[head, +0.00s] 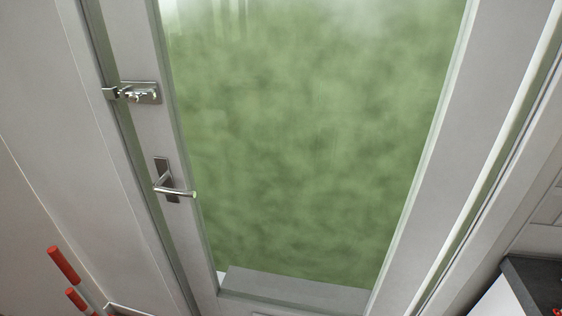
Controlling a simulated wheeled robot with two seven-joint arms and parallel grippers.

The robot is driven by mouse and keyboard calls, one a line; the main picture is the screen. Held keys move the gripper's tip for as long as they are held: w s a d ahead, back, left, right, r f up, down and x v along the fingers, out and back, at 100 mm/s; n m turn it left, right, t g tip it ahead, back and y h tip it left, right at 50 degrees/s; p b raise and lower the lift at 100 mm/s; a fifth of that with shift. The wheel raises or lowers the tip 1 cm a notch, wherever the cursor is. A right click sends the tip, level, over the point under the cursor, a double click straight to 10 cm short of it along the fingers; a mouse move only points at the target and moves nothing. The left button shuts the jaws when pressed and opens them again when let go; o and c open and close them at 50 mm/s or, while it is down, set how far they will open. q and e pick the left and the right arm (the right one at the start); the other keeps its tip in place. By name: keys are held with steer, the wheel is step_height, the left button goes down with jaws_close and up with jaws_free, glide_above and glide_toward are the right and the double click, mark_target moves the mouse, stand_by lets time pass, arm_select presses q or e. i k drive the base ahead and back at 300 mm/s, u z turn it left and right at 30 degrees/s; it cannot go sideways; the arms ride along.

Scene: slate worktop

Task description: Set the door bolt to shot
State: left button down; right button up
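The door bolt (141,93) is a small metal slide bolt on a plate at the left edge of the glazed door (180,120), high up in the head view. Its small knob faces outward near the plate's middle. A metal keeper (109,93) sits on the door frame just left of it. The bolt's left end lies close to the keeper; I cannot tell whether it is inside. Neither of my grippers is in view.
A lever handle (175,191) is on the door below the bolt. Red cylindrical ends (63,264) stand at the lower left. A dark worktop (535,285) is at the lower right. The space in front of the bolt looks clear.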

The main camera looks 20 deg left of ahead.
mark_target(135, 96)
steer(key=u, duration=1.55)
